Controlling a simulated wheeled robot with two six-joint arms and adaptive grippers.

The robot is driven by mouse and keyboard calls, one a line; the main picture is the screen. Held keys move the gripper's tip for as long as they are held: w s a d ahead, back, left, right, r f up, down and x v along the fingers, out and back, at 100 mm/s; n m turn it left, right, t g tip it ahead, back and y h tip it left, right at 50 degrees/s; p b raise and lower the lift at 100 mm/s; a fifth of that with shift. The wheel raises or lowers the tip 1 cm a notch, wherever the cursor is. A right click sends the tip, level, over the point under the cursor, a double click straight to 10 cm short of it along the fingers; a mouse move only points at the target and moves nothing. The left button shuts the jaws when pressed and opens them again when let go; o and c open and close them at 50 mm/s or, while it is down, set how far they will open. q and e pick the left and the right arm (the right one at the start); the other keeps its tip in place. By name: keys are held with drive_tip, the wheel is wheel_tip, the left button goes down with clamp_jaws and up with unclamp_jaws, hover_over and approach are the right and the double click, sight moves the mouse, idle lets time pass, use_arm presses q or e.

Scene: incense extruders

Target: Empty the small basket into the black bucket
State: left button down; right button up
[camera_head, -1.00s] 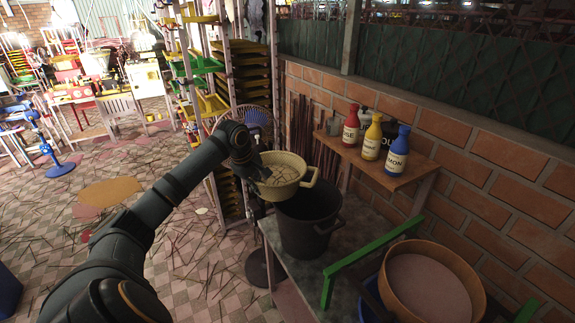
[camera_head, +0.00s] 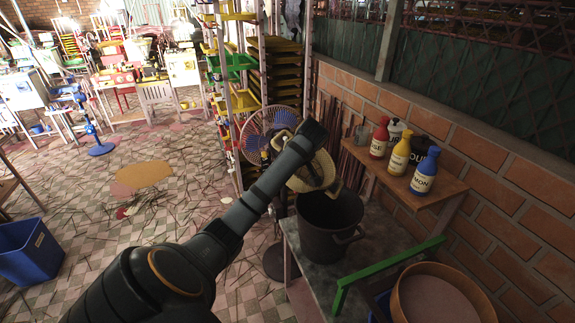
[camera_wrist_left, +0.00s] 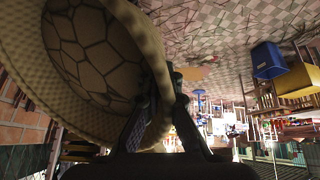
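The small cream basket (camera_head: 316,172) is in the head view, strongly tilted above the black bucket (camera_head: 328,232), with its lower edge close to the bucket's rim. The bucket stands upright on the table; its inside looks dark. My left gripper (camera_wrist_left: 165,105) is shut on the basket's rim in the left wrist view, where the basket (camera_wrist_left: 95,60) fills the upper left. A cracked, net-like pattern shows across the basket's round face; I cannot tell whether this is its contents or its bottom. In the head view my arm covers part of the basket. My right gripper is not in view.
The grey table (camera_head: 380,236) carries the bucket, a green bar (camera_head: 390,262) and a round wooden-rimmed container (camera_head: 440,293). Red, yellow and blue bottles (camera_head: 400,155) stand on a wall shelf. A fan (camera_head: 266,130) and a tray rack (camera_head: 282,70) stand behind.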

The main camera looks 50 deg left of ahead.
sight(306, 185)
use_arm(q)
drive_tip(key=shift+w+d+r+y, duration=0.15)
drive_tip(key=shift+d+r+y, duration=0.25)
drive_tip(key=shift+d+y, duration=0.35)
drive_tip(key=shift+w+d+f+m+g+y+b, duration=0.15)
drive_tip(key=shift+w+m+g+y+b, duration=0.25)
drive_tip(key=shift+b, duration=0.3)
drive_tip(key=shift+d+r+y+p, duration=0.3)
drive_tip(key=shift+r+y+p, duration=0.15)
drive_tip(key=shift+r+p, duration=0.1)
drive_tip(key=shift+w+d+r+y, duration=0.15)
drive_tip(key=shift+d+r+y, duration=0.1)
drive_tip(key=shift+y, duration=0.25)
drive_tip(key=d+y, duration=0.1)
drive_tip(key=d+y+b, duration=0.1)
drive_tip(key=d+g+y, duration=0.1)
drive_tip(key=shift+w+f+m, duration=0.3)
drive_tip(key=shift+f+m, duration=0.1)
drive_tip(key=d+y+b, duration=0.1)
drive_tip(key=y+b, duration=0.1)
drive_tip(key=w+d+y+b, duration=0.1)
drive_tip(key=d+b, duration=0.1)
drive_tip(key=b, duration=0.1)
drive_tip(key=w+d+m+g+y+b, duration=0.1)
drive_tip(key=d+y+b, duration=0.1)
drive_tip(key=shift+d+r+y+b, duration=0.1)
drive_tip(key=shift+r+y+b, duration=0.2)
drive_tip(key=shift+b, duration=0.1)
